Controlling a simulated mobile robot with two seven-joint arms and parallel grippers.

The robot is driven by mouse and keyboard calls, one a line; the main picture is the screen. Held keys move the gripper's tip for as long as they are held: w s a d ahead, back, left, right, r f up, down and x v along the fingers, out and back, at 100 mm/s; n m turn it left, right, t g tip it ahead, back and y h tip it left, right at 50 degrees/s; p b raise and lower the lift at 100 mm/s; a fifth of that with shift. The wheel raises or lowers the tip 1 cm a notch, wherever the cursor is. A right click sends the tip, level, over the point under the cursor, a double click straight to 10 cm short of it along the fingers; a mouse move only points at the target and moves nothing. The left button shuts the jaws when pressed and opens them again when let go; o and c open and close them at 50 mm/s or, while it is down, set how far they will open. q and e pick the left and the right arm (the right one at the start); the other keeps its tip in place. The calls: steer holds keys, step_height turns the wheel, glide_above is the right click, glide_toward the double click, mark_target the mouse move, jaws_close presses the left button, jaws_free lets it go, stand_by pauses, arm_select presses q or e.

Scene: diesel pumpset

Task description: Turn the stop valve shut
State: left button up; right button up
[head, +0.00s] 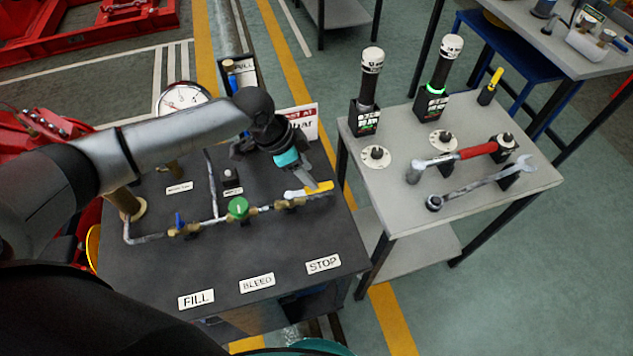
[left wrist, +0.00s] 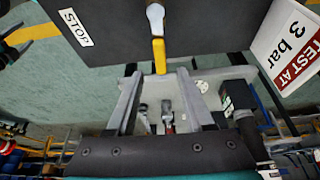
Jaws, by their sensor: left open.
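The stop valve's lever has a yellow grip (head: 321,187) and a pale metal stem. It sits at the right end of the pipe on the dark bench panel, behind the STOP label (head: 323,264), and lies roughly along the pipe. In the left wrist view the yellow grip (left wrist: 158,54) points toward my gripper. My left gripper (head: 308,182) is open above and beside the lever. In the left wrist view its fingers (left wrist: 158,78) stand on either side of the line of the grip, with the grip's end near the gap. I cannot tell whether they touch.
A green bleed knob (head: 238,207) and a blue fill handle (head: 179,220) sit left along the same pipe. A TEST AT sign (head: 304,122) stands behind the gripper.

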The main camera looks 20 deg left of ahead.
mark_target(320, 186)
arm_select(q)
steer(key=shift+b+x, duration=0.4)
steer(key=shift+x, duration=2.3)
steer(key=shift+c, duration=0.4)
jaws_close()
